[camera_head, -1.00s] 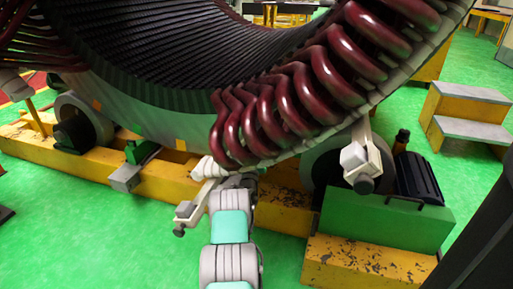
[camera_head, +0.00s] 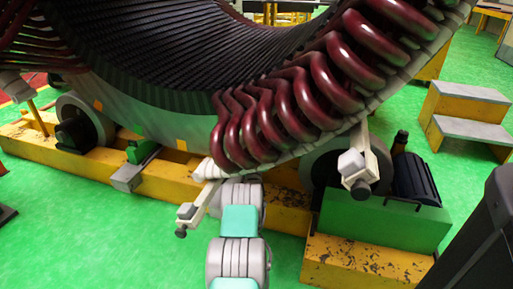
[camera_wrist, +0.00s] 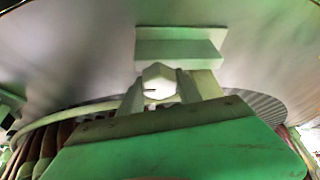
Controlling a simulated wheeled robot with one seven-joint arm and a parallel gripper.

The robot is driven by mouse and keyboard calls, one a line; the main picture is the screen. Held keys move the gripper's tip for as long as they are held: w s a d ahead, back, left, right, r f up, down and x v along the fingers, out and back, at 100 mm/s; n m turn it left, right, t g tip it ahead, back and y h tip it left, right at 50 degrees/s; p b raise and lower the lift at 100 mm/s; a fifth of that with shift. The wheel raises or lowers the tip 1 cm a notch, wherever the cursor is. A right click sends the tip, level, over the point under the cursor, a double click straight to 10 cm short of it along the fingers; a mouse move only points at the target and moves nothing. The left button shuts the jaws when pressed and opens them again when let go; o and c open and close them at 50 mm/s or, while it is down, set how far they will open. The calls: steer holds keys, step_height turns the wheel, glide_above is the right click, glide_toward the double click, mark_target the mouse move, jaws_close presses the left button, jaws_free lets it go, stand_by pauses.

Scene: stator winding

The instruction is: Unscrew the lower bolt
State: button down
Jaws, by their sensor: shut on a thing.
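The lower bolt (camera_wrist: 158,78) shows in the wrist view as a pale hexagonal head below a light rectangular bracket (camera_wrist: 181,50). My gripper (camera_wrist: 160,90) has one finger on each side of the head and is shut on it. The bolt's shank is hidden behind its head. In the head view my arm reaches up to the lower edge of the stator (camera_head: 170,128). There the gripper and the bolt are hidden behind the arm and the coils.
Dark red coil ends (camera_head: 265,115) hang just above my arm. Pale clamp arms stand left (camera_head: 196,207) and right (camera_head: 360,165) of it. A yellow base beam (camera_head: 165,178) runs behind. A green block (camera_head: 385,220) is at the right. Green floor is open at the left.

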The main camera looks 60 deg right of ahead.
steer(key=c, duration=0.8)
jaws_free()
steer(key=shift+c, duration=0.2)
steer(key=p+v, duration=0.1)
steer(key=v, duration=0.7)
steer(key=shift+p, duration=0.4)
